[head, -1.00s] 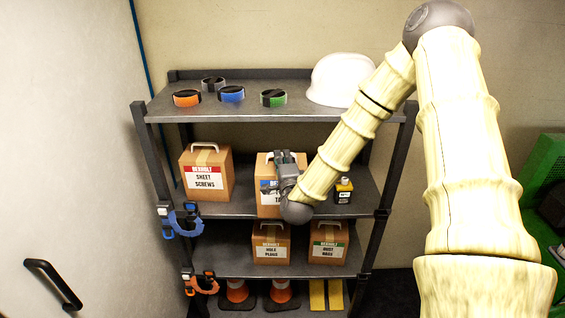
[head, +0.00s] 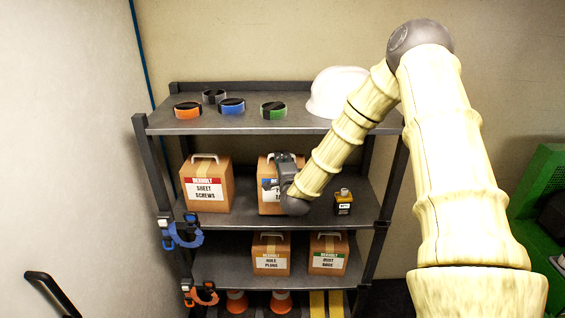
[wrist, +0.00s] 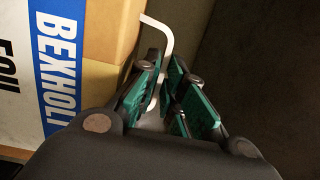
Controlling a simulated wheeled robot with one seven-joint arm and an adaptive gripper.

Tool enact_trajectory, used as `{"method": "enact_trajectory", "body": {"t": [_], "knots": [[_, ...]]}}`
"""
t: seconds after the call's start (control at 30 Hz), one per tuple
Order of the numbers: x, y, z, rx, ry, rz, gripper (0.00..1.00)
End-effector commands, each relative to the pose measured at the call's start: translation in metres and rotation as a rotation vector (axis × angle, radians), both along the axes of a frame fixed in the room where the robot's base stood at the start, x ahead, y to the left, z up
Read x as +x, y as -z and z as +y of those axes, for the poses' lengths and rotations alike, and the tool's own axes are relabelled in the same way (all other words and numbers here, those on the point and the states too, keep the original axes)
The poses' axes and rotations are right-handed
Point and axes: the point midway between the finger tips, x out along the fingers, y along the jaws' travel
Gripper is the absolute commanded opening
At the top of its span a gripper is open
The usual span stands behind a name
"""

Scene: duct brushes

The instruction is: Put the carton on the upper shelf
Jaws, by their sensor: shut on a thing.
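A brown carton (head: 268,201) with a blue-and-white label is at the middle shelf (head: 240,215) of the grey rack, right of the sheet screws carton. My gripper (head: 284,160) is at its top and covers its right side and part of its label. In the wrist view, my gripper (wrist: 163,92) is shut on the white handle of the carton (wrist: 105,40), whose label reads "BEXHOLT" and, partly cut off, "FOIL". The carton looks upright. I cannot tell whether its base touches the shelf.
The sheet screws carton (head: 206,185) stands at left and a small yellow-black bottle (head: 343,203) at right. Two cartons (head: 271,255) (head: 328,255) stand on the shelf below. Coloured rolls (head: 232,106) and a white helmet (head: 335,92) occupy the top board. Clamps (head: 182,232) hang at the left post.

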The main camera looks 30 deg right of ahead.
Motion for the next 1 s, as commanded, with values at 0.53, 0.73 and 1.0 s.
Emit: {"method": "enact_trajectory", "body": {"t": [0.53, 0.73, 1.0], "knots": [[0.026, 0.015, -0.016, 0.000, 0.000, -0.003, 0.00], [0.026, 0.018, -0.016, 0.000, 0.000, -0.003, 0.00], [0.026, 0.018, -0.016, 0.000, 0.000, -0.003, 0.00]]}}
